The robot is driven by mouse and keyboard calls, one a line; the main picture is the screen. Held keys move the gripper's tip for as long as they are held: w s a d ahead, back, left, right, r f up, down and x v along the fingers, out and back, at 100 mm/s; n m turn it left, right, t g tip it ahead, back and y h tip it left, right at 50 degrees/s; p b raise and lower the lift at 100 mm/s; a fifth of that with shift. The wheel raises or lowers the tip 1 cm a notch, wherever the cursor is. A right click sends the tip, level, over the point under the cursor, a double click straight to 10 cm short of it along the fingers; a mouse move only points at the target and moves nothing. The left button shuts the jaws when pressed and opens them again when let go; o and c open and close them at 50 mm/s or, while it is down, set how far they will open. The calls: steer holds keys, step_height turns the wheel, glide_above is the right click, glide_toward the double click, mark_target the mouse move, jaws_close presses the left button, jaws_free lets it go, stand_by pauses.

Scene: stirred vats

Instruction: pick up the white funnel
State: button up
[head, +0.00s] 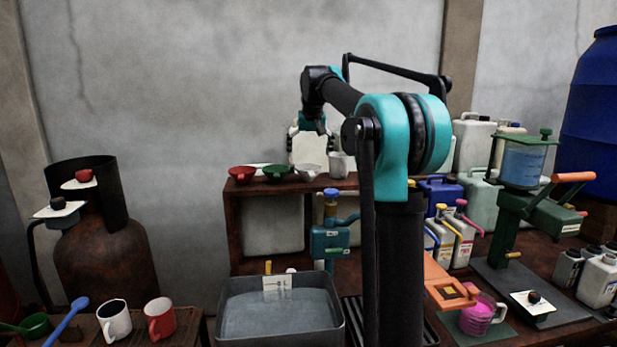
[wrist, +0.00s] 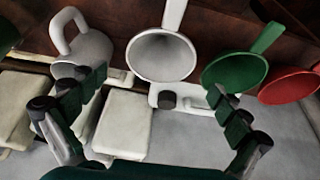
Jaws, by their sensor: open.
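The white funnel (head: 308,171) stands on the upper wooden shelf, between a green funnel and a light grey jug. In the wrist view the white funnel (wrist: 160,57) shows its wide round mouth, with its handle pointing to the top edge. My gripper (wrist: 157,84) is open and empty, its two dark green fingers spread wide. The funnel lies ahead of the gap between the fingertips, apart from both. In the head view my gripper (head: 310,140) hangs above and behind the funnel; its fingers are small and hard to make out there.
The green funnel (wrist: 236,76) and red funnel (wrist: 290,86) sit on one side of the white one, the grey jug (wrist: 84,46) close on the other. A pale canister (wrist: 122,122) lies below. A grey basin (head: 280,310) stands in front of the shelf.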

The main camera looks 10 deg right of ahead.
mark_target(309, 181)
steer(key=x, duration=0.4)
steer(key=shift+s+f, duration=0.1)
steer(key=shift+f, duration=0.05)
steer(key=c, duration=0.9)
step_height(309, 181, up, 20)
stand_by(0.4)
